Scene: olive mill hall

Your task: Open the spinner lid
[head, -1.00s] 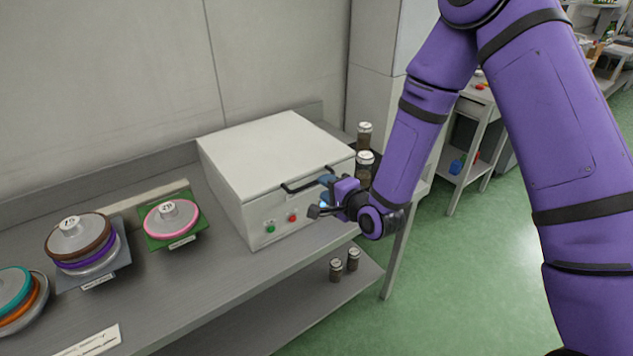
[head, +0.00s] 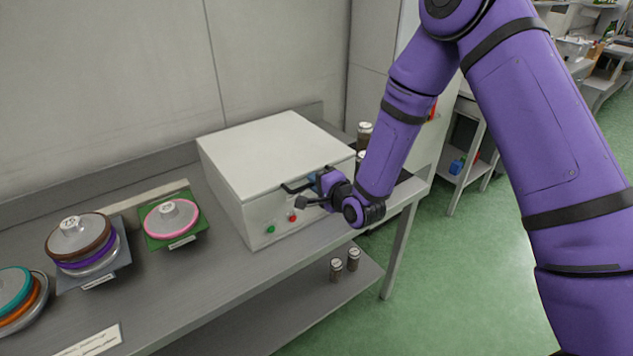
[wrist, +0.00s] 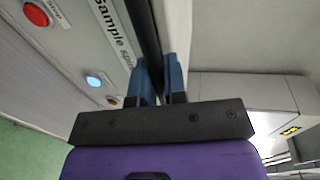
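The spinner (head: 262,165) is a white box on the bench, and its flat lid (head: 275,145) is down. A dark bar handle (head: 297,187) runs along the lid's front edge. My gripper (head: 315,190) is at the right part of this handle, partly hidden by my wrist. In the wrist view, the blue fingers of my gripper (wrist: 158,78) stand close together on either side of the dark handle bar (wrist: 148,35), which fills the narrow gap. They look shut on it. The fingertip contact is partly hidden.
A green button (head: 270,229) and a red button (head: 292,217) are on the spinner's front. Stacked discs (head: 80,240) and a pink-rimmed disc (head: 171,217) lie to the left. A wall is behind. The space above the lid is clear.

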